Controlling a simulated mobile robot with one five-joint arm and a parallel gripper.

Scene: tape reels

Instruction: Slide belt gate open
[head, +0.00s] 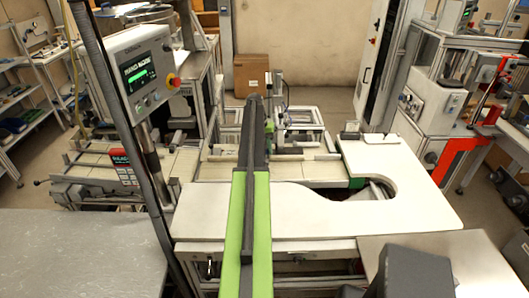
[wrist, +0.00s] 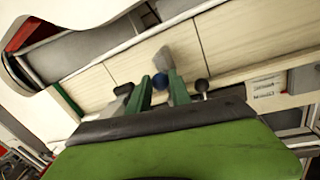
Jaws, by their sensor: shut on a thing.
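The fingers are over the pale belt panels (wrist: 130,63). In the head view my green and dark arm reaches forward over the white table to the conveyor (head: 305,172) and hides most of the gripper and the knob. I cannot make out the belt gate's full outline or how far open it is.
A black ball knob (wrist: 201,86) sits close to the right finger. A white table with a rounded cut-out (head: 420,185) lies in front of the conveyor. A control panel (head: 138,72) on a post stands at left. A cardboard box (head: 251,74) is on the floor behind.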

